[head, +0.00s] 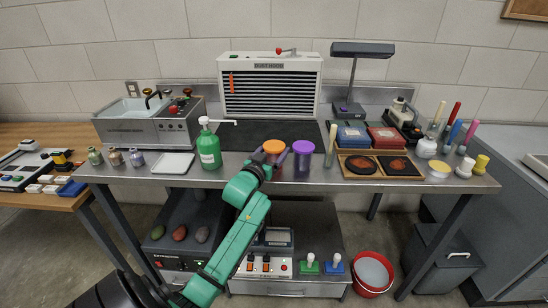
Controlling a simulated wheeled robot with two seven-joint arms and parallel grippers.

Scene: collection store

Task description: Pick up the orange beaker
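The orange beaker (274,146) stands near the front middle of the metal workbench (225,178), with its orange top showing. My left gripper (271,156) reaches it from the front, with dark fingers at its left and right sides. The lower part of the beaker is hidden behind the gripper and wrist. I cannot tell whether the fingers touch it or have a gap. My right gripper is not in view.
A purple-topped beaker (303,151) stands close on the right of the gripper. A green pump bottle (208,148) stands to the left, with a white tray (173,163) beyond it. A dust hood (270,88) stands at the back. A thin upright pale stick (331,145) is farther right.

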